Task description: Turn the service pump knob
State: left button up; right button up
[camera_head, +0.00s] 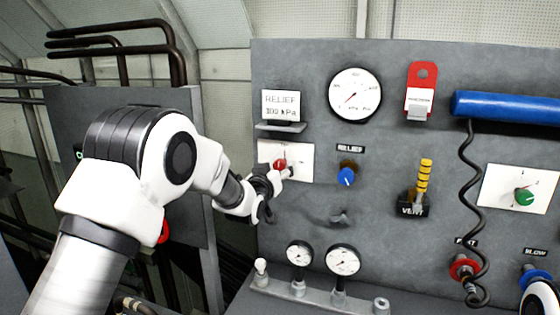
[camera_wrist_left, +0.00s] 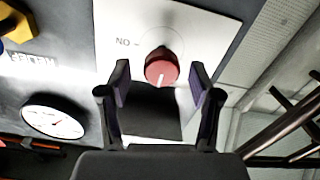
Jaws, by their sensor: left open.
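A red knob (camera_head: 281,164) sits on a white plate (camera_head: 304,173) at the left of the grey panel. In the left wrist view the red knob (camera_wrist_left: 162,67) has a white line pointing toward the bottom of the picture, and an upside-down "ON" mark shows on the plate (camera_wrist_left: 205,35) to its left. My left gripper (camera_head: 272,183) is at the plate, just below and left of the knob in the head view. In the left wrist view its open fingers (camera_wrist_left: 160,80) stand on either side of the knob, with gaps. My right gripper is not in view.
A blue relief knob (camera_head: 346,177) is to the right of the plate. A relief display (camera_head: 283,106) on a small ledge is above it. Small gauges (camera_head: 343,260) stand on a shelf below. A yellow-striped lever (camera_head: 425,174) and a black coiled cord (camera_head: 467,180) are farther right.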

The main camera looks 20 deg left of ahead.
pick_arm(q)
jog(key=shift+w+d+f, duration=0.1)
jog(key=shift+w+f, duration=0.1)
jog(key=shift+w, duration=0.45)
jog(key=shift+s+r, duration=0.1)
jog(key=shift+s, duration=0.1)
jog(key=shift+s+a+r, duration=0.1)
jog(key=shift+s+a, duration=0.1)
jog(key=shift+a, duration=0.05)
jog(key=shift+c, duration=1.3)
jog(key=shift+s+d, duration=0.1)
jog(key=c, duration=0.9)
